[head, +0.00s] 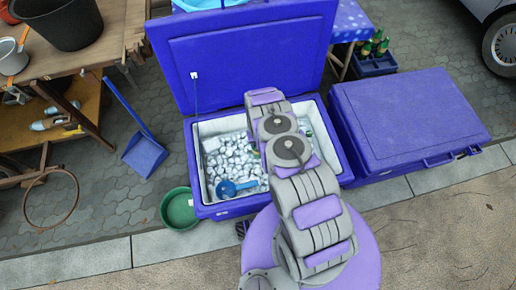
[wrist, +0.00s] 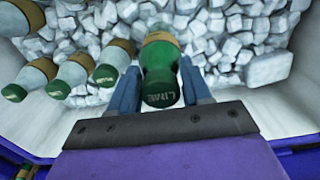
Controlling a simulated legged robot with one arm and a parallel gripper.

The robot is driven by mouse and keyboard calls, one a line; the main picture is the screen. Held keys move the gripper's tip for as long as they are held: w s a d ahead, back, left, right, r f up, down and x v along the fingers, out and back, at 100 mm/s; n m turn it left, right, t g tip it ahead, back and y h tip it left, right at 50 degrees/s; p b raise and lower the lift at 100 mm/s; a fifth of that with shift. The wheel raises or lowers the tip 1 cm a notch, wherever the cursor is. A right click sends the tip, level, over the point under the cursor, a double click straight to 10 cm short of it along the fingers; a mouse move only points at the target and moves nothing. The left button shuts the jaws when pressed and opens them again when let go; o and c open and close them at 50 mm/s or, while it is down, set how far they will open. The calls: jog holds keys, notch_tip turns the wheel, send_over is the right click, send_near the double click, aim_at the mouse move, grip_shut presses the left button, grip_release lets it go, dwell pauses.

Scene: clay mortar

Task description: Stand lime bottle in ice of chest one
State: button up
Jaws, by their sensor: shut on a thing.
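In the wrist view the lime bottle (wrist: 161,75) is green with a tan band and a green cap marked LIME. My gripper (wrist: 157,92) is shut on it, one blue-grey finger on each side. The bottle's cap end faces the camera, and its far end is over or in the ice; I cannot tell whether it touches. The ice (wrist: 225,38) fills the open blue chest (head: 202,205), whose lid is raised. In the head view my arm reaches into this chest and hides the gripper and bottle.
A blue scoop (head: 233,187) lies on the ice. A closed blue chest (head: 405,115) is at right. A green bowl (head: 179,209) and blue dustpan (head: 145,155) are on the ground at left. Bare ice shows right of the bottle.

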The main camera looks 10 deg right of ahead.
notch_tip(320, 180, down, 4)
jog(key=shift+f+b, duration=0.1)
jog(key=shift+b, duration=0.55)
jog(key=o, duration=1.1)
jog(key=shift+c, duration=0.2)
